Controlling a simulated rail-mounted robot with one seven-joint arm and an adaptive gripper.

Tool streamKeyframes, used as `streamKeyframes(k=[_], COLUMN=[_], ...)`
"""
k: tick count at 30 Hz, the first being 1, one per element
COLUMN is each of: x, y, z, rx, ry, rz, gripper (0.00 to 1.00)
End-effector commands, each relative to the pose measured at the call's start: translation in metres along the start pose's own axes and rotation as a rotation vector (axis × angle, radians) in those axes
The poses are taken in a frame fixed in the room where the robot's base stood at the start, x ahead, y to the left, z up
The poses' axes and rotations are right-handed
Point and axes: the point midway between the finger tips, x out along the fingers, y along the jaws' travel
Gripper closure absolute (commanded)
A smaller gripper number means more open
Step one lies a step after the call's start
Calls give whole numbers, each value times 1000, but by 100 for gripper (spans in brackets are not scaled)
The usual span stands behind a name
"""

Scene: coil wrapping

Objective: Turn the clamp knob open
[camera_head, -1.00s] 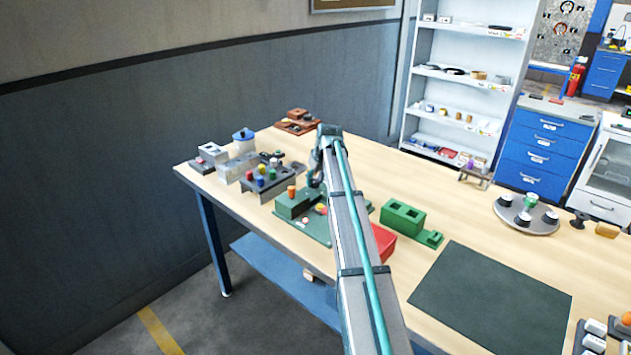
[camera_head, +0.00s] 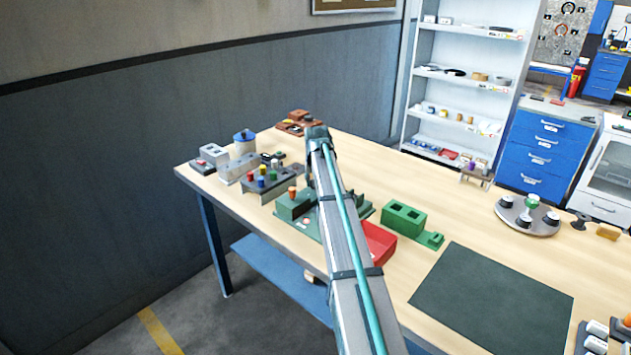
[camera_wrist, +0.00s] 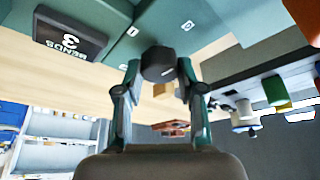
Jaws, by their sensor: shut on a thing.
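The clamp knob (camera_wrist: 158,64) is a dark round knob on the green fixture, seen in the wrist view. My gripper (camera_wrist: 157,76) is shut on it, with one finger on each side. The fixture's green body (camera_wrist: 215,18) fills the top of the wrist view, and a dark label plate (camera_wrist: 70,33) on it reads "3 BENDS" upside down. In the head view, the green fixture (camera_head: 300,222) stands on the table, partly behind my arm. My arm hides the knob and the fingers there.
An orange-topped post (camera_head: 292,192) stands on the fixture, left of my arm. A rack of coloured knobs (camera_head: 266,184) stands to the left. The dark mat (camera_head: 492,295) is bare.

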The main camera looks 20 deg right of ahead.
Motion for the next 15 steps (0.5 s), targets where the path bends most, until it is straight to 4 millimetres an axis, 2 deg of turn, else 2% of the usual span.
streamKeyframes(k=[7, 8, 12, 15], x=[0, 0, 0, 0], y=[0, 0, 0, 0], z=[0, 0, 0, 0], rx=[1, 1, 0, 0], ry=[-1, -1, 0, 0], rz=[0, 0, 0, 0], gripper=[96, 60, 37, 37])
